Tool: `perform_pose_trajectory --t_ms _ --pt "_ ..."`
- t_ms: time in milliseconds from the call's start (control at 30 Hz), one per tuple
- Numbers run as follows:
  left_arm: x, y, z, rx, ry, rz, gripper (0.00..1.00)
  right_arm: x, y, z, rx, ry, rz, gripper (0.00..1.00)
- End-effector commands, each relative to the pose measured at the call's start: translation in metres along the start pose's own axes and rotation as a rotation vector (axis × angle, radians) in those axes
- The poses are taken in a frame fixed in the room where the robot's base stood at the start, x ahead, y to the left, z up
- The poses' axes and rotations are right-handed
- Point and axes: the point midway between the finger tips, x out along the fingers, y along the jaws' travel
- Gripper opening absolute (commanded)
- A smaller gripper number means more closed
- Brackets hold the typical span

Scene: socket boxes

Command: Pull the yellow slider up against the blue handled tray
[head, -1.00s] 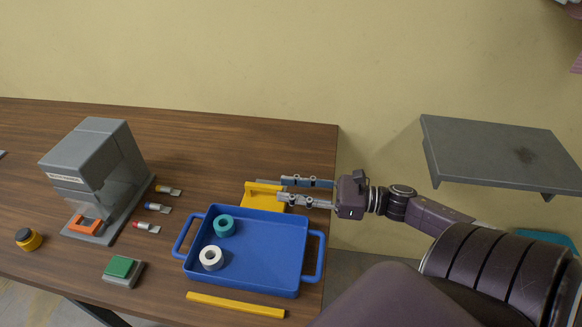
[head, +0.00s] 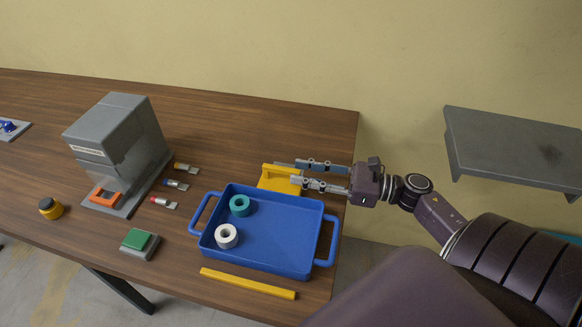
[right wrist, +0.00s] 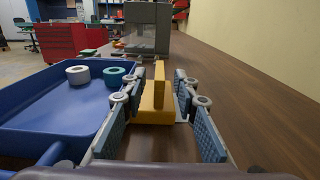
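The yellow slider (head: 280,183) lies on the table behind the blue handled tray (head: 268,262), near its far wall. It has a flat base and an upright fin. My right gripper (head: 287,172) comes in from the right at the slider, its fingers spread along both sides of the fin. In the right wrist view the fin of the slider (right wrist: 159,84) stands between the two fingers (right wrist: 160,105), with a gap on each side. The left finger partly hides the space between slider and tray, so I cannot tell if they touch. My left gripper is not in view.
A teal ring (head: 239,205) and a white ring (head: 227,236) sit in the tray. A yellow bar (head: 247,283) lies along its front. A grey machine (head: 118,150), several small coloured-ended pieces and a green button (head: 138,240) are at left. Bare table lies behind the slider.

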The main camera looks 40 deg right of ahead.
Motion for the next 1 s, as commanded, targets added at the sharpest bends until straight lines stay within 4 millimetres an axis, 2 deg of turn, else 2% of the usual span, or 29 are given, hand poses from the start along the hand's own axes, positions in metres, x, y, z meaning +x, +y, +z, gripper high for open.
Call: perform_pose_trajectory --t_ms 100,200,567,833,1000 --pt "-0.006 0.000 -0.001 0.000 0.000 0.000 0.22 0.018 0.000 0.002 0.000 -0.002 0.000 0.28" --pt "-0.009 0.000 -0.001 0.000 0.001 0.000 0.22 0.028 0.000 0.002 0.000 -0.002 0.000 0.28" --pt "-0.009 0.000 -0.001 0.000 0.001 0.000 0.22 0.035 0.000 0.000 -0.001 0.000 -0.001 0.28" --pt "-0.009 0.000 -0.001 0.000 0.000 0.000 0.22 0.035 0.000 0.000 -0.001 0.000 -0.001 0.00" --pt "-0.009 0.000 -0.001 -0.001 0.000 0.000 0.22 0.035 0.000 0.000 -0.001 0.000 0.000 0.00"
